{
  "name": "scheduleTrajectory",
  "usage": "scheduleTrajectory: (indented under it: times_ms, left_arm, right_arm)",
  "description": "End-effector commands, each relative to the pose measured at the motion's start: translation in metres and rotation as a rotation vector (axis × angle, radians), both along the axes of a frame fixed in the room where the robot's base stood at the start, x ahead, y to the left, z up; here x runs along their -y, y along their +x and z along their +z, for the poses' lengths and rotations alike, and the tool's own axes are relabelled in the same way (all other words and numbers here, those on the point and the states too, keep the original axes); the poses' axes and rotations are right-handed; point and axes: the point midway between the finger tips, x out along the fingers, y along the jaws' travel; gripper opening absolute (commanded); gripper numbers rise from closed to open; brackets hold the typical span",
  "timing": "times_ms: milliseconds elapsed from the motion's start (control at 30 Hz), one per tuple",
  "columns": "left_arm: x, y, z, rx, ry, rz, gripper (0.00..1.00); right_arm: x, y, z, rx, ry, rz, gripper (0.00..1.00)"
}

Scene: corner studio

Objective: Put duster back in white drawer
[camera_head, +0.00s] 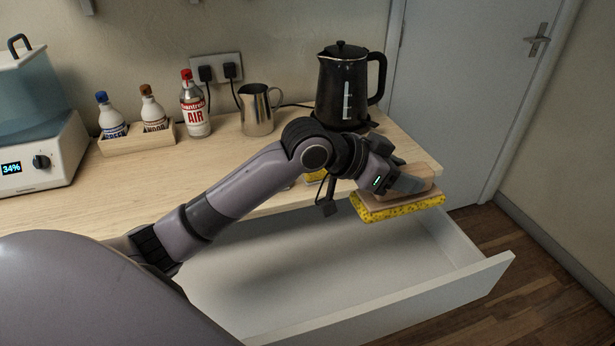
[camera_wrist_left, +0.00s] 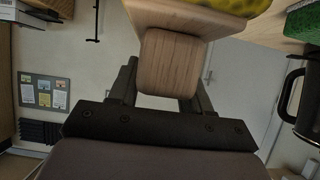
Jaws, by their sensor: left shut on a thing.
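The duster (camera_head: 398,208) has a wooden handle and a yellow speckled sponge pad. My left gripper (camera_head: 412,184) is shut on its wooden handle and holds it above the right part of the open white drawer (camera_head: 290,265). The pad faces down. In the left wrist view the duster's wooden handle (camera_wrist_left: 168,62) sits between the fingers of the left gripper (camera_wrist_left: 155,85), with the yellow pad at the top edge. The visible part of the drawer's inside looks empty; my left arm hides some of it. My right gripper is not in view.
A black kettle (camera_head: 340,85) stands on the wooden counter (camera_head: 200,180) behind the gripper. A metal jug (camera_head: 258,110), a red-capped air can (camera_head: 194,108) and a wooden box (camera_head: 138,140) with two bottles stand along the wall. Something yellow lies on the counter behind my wrist. A door is at right.

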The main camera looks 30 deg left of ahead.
Motion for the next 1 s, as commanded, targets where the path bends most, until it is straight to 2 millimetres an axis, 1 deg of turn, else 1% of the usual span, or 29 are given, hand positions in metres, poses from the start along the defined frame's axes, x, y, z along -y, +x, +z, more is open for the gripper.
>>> scheduleTrajectory:
  times_ms: [67, 167, 267, 400, 600, 700, 800, 933, 1000]
  left_arm:
    - [0.000, 0.000, 0.000, 0.001, -0.001, 0.000, 0.00]
    - [0.000, 0.000, -0.011, -0.002, 0.001, 0.000, 0.00]
    - [0.000, -0.001, -0.034, -0.005, 0.000, 0.002, 0.00]
    - [0.000, -0.001, -0.073, -0.007, 0.000, 0.002, 0.00]
    - [0.000, -0.001, -0.125, -0.004, -0.001, 0.003, 0.00]
    - [0.000, 0.000, -0.143, -0.001, -0.001, 0.003, 0.00]
    - [0.000, 0.000, -0.153, 0.002, 0.000, 0.002, 0.00]
    - [0.000, 0.000, -0.160, 0.002, -0.001, 0.001, 0.00]
    - [0.000, 0.000, -0.167, 0.001, -0.001, 0.001, 0.00]
  right_arm:
    - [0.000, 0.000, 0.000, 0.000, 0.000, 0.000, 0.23]
    - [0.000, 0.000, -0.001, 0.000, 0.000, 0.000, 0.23]
    - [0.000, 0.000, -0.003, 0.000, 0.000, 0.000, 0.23]
    - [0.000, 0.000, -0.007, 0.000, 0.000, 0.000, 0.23]
    - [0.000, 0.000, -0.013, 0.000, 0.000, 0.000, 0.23]
    - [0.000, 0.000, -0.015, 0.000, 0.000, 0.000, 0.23]
    - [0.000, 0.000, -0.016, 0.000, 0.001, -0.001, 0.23]
    - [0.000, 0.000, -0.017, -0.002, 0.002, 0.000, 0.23]
    - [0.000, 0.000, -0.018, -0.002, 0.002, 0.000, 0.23]
